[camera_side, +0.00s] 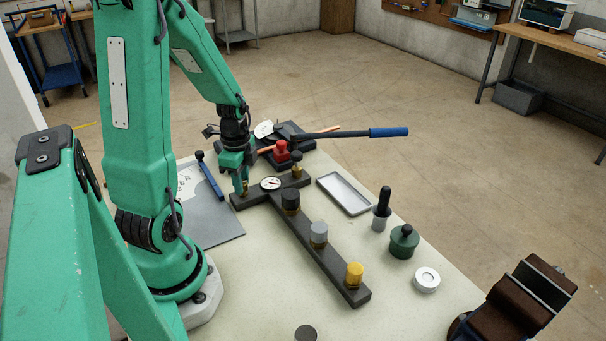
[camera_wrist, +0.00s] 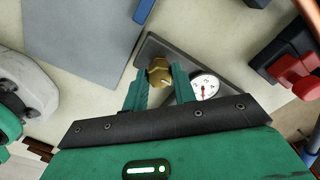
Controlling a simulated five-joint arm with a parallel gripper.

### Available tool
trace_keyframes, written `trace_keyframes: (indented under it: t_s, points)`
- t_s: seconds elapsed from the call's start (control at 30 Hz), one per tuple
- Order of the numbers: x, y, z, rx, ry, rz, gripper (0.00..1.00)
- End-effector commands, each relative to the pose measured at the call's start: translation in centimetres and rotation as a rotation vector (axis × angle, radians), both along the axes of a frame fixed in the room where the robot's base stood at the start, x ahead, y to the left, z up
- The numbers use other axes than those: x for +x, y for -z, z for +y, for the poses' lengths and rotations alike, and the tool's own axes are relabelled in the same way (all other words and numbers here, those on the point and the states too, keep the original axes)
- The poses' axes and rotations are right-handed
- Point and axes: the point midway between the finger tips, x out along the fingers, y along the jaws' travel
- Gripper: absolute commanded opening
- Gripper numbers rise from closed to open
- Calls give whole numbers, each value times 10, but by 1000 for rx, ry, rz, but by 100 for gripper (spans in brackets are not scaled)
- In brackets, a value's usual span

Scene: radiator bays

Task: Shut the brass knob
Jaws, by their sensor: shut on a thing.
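The brass knob (camera_wrist: 159,72) is a faceted, brass-coloured piece on the end of a dark bar. In the wrist view it sits between the two green fingers of my gripper (camera_wrist: 158,84), which is shut on it. In the side view my gripper (camera_side: 244,180) points down over the left end of the dark crossbar (camera_side: 238,202), and its fingers partly hide the brass knob. A round white gauge (camera_side: 270,183) sits just to the right of it; it also shows in the wrist view (camera_wrist: 205,86).
The long dark bar (camera_side: 335,264) carries a black knob (camera_side: 290,198), a grey knob (camera_side: 319,231) and a yellow knob (camera_side: 354,271). Another brass-coloured knob (camera_side: 297,168) stands on the crossbar's right end. A red piece (camera_side: 281,152) and a blue-handled lever (camera_side: 388,132) lie behind. A tray (camera_side: 345,194) is right.

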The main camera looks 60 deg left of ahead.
Motion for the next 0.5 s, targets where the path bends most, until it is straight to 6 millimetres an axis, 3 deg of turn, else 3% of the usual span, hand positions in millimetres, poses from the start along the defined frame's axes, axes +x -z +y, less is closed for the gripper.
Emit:
trace_keyframes:
  t_s: [0.17, 0.2, 0.27, 0.5]
  points:
    - [0, -1, 0, 0, 1, 0, 4]
    - [0, -1, 0, 1, 1, -1, 35]
    - [0, 0, 0, 1, 0, -1, 46]
    - [0, 0, 0, 0, -1, 0, 49]
